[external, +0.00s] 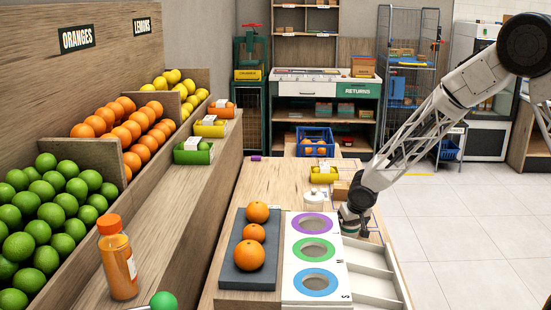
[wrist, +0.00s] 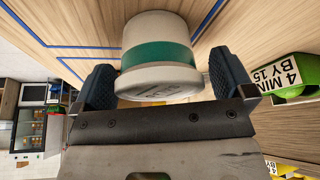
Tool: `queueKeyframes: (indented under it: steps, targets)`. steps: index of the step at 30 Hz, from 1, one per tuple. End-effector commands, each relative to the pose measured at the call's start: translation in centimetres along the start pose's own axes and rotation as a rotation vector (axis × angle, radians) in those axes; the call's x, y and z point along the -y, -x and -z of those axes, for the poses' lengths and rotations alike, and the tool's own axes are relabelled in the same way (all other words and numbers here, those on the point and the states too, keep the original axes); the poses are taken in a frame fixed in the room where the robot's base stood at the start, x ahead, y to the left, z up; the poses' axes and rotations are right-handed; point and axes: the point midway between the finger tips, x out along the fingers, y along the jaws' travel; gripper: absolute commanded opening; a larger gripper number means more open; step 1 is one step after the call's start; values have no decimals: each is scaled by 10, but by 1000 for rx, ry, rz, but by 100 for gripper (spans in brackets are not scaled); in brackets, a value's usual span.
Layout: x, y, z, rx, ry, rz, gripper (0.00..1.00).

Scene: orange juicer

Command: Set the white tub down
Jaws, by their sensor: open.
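The white tub (wrist: 157,55) has a green band and shows in the wrist view between the two fingers of my gripper (wrist: 165,85). The fingers are open around it, with a clear gap at the right finger; the left finger is close to it. The tub appears to be at the wooden table top, but its contact with the surface is hidden. In the external view my gripper (external: 349,218) is low over the table, right of the white size board (external: 291,258).
A white lidded container (external: 314,199) stands left of my gripper. A dark tray (external: 238,270) holds oranges. White open compartments (external: 368,262) lie in front of my gripper.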

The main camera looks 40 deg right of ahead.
Motion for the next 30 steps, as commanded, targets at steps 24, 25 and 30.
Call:
queueKeyframes:
  steps: [24,25,30]
  targets:
    - [0,90,0,-2,0,1,100]
    - [0,93,0,-1,1,1,100]
    - [0,107,0,-1,2,1,100]
